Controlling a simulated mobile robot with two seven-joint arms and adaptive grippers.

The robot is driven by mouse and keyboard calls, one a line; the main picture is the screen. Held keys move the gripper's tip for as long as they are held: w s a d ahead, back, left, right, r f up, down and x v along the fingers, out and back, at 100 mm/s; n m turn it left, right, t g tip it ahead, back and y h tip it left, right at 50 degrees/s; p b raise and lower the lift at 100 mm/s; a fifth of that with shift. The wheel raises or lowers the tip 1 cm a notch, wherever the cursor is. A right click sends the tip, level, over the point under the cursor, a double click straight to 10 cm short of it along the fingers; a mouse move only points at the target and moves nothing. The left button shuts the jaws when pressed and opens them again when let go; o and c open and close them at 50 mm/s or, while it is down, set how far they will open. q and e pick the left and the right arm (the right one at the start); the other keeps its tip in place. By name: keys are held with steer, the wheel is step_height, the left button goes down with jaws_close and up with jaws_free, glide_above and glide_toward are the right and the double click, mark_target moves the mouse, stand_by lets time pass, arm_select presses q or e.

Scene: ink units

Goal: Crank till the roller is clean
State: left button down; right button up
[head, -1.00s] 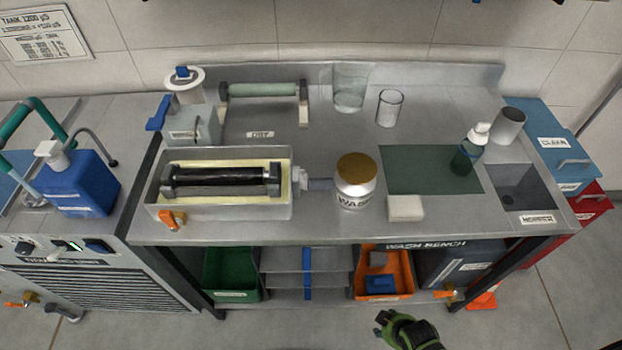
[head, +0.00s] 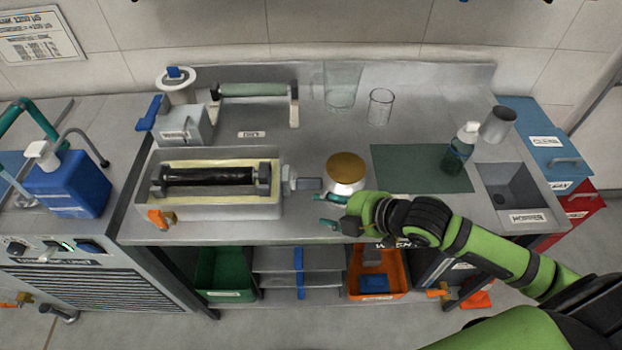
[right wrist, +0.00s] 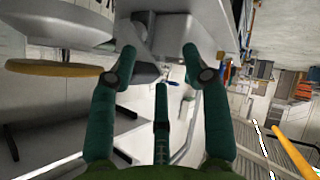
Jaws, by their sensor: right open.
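The black roller (head: 208,176) lies across a grey wash tray (head: 222,212) with a yellowish inside. A grey shaft with a handle-like end (head: 308,184) sticks out of the tray's right side. My right gripper (head: 322,211) is open and empty, just below and right of that end, with its fingers pointing left. In the right wrist view my teal fingers (right wrist: 158,68) are spread apart with nothing between them. My left gripper is not in view.
A glass (head: 380,108) and a light green roller (head: 253,90) stand at the back.

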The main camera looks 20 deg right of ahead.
mark_target(314, 181)
step_height(314, 181, up, 5)
steer(key=w+d+n+y, duration=0.2)
steer(key=n, duration=0.1)
steer(key=p+x, duration=0.1)
steer(key=x, duration=0.4)
steer(key=shift+w+a+f+p, duration=0.15)
steer(key=shift+w+p, duration=0.15)
steer(key=shift+p, duration=0.05)
steer(key=shift+x, duration=0.75)
steer(key=shift+f, duration=0.15)
jaws_close()
